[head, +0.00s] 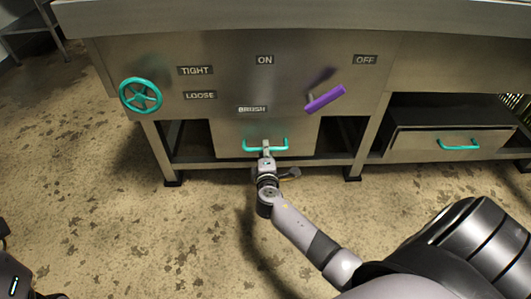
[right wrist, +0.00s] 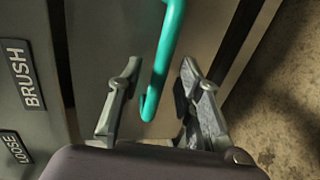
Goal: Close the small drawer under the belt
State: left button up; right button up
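A metal drawer front (head: 228,135) with a teal bar handle (head: 281,147) sits low in the middle of the machine, below the BRUSH label. My right gripper (head: 266,151) is at the middle of this handle. In the right wrist view the teal handle (right wrist: 164,62) runs between the two spread fingers of my right gripper (right wrist: 157,98), with visible gaps beside it. A second, wider drawer (head: 415,147) with a teal handle (head: 459,147) is at the right, with a dark space above its front. My left gripper is not in view.
The panel above carries a teal handwheel (head: 141,95), a purple lever (head: 324,98) and labels for TIGHT, LOOSE, ON and OFF. Metal legs and a low rail (head: 335,162) flank the middle drawer. The stained floor (head: 150,235) in front is clear at the left.

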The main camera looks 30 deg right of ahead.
jog(key=shift+x, duration=1)
jog(key=shift+c, duration=0.2)
grip_shut()
